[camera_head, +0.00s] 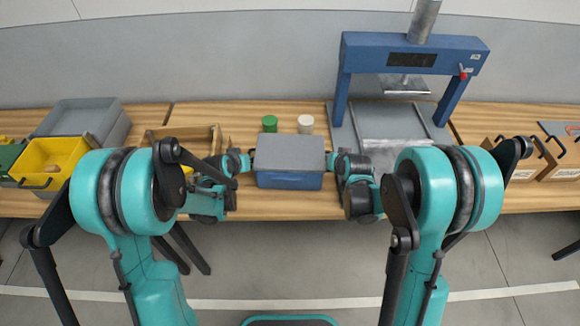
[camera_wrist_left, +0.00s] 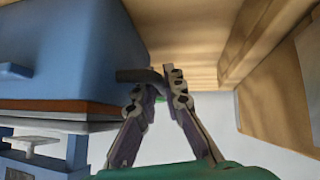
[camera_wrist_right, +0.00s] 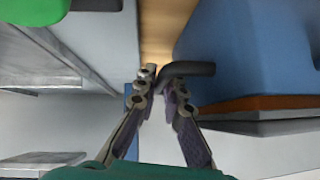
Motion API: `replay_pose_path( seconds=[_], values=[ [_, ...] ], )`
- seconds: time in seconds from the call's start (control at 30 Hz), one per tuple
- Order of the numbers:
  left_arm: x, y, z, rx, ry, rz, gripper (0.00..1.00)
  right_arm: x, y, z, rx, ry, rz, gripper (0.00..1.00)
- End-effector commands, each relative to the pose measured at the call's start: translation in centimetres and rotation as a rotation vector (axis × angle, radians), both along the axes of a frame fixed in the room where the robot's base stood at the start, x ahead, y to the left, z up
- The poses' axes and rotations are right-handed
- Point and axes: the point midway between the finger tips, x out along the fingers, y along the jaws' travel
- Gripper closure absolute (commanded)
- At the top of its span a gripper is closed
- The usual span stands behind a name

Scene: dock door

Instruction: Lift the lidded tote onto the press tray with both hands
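The lidded tote (camera_head: 289,180), a blue box with a grey lid, sits level on the wooden table in front of me. My left gripper (camera_head: 246,162) is at its left handle. In the left wrist view my left gripper (camera_wrist_left: 157,85) has its fingers closed around the dark handle (camera_wrist_left: 135,75). My right gripper (camera_head: 333,162) is at the right side. In the right wrist view my right gripper (camera_wrist_right: 160,85) has its fingers closed on the other dark handle (camera_wrist_right: 192,68). The press tray (camera_head: 390,126), a grey metal plate, lies under the blue press (camera_head: 415,55), behind and right of the tote.
A green can (camera_head: 270,124) and a white can (camera_head: 306,124) stand behind the tote. A yellow bin (camera_head: 50,158), a grey bin (camera_head: 85,120) and a wooden box (camera_head: 190,135) are at left. Wooden boxes (camera_head: 520,160) stand at right. The press's uprights flank the tray.

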Motion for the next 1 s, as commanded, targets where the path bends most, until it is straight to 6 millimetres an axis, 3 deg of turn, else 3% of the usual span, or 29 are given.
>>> replay_pose_path(
  seconds=[0.37,0.8,1.0],
  values=[
    [0.0,0.0,0.5,0.000,-0.001,0.000,1.00,0.0,0.0,0.5,0.000,-0.001,0.000,1.00],
    [0.0,0.0,4.4,0.000,-0.001,0.000,1.00,0.0,0.0,4.4,0.000,-0.001,0.000,1.00],
    [0.0,0.0,5.2,0.000,-0.001,0.000,1.00,0.0,0.0,5.2,0.000,-0.001,0.000,1.00]
  ],
)
